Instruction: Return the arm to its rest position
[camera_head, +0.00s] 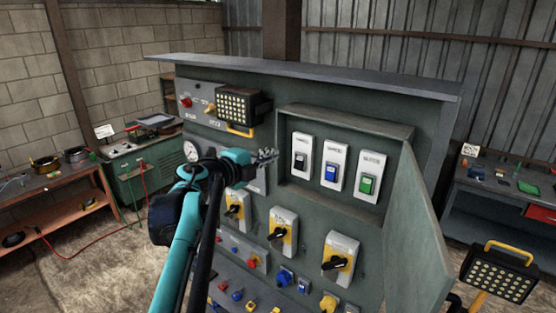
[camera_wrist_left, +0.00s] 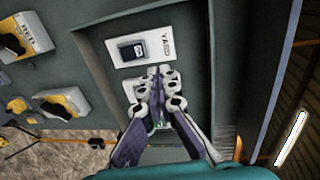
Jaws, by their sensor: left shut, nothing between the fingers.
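My left arm rises from the bottom in the head view, and my left gripper (camera_head: 268,156) is in front of the grey-green control cabinet (camera_head: 245,75). The gripper is shut and empty, pointing right, left of the recessed box with three switches. In the wrist view the fingertips of my left gripper (camera_wrist_left: 160,72) meet in front of a white switch plate, hiding part of it. A dark switch (camera_wrist_left: 132,52) on a white plate shows beyond them. My right gripper is not in view.
The recessed box holds a black switch (camera_head: 301,158), a blue switch (camera_head: 332,172) and a green switch (camera_head: 367,184). Its door (camera_head: 412,240) stands open on the right. Yellow rotary switches (camera_head: 340,255) sit below. A lamp (camera_head: 240,106) juts out above my gripper. Workbenches stand on both sides.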

